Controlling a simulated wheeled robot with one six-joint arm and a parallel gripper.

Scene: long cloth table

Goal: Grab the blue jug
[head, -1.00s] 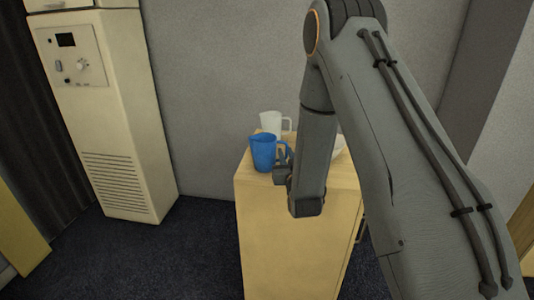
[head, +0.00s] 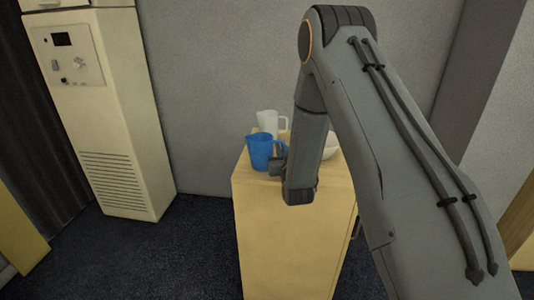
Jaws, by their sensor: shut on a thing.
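The blue jug (head: 261,152) stands upright on top of a light wooden cabinet (head: 283,230), near its left front corner. Its handle side faces right, toward my arm. My gripper (head: 280,163) is at the jug's right side, at the handle, and is shut on it. The fingertips are small and partly hidden by my wrist, so the exact hold on the handle cannot be made out. The jug appears to rest on the cabinet top.
A white jug (head: 268,122) stands just behind the blue one. A white bowl (head: 330,146) is partly hidden behind my wrist. A grey wall (head: 215,90) rises behind the cabinet. A tall cream unit (head: 105,130) stands at the left, with dark floor between.

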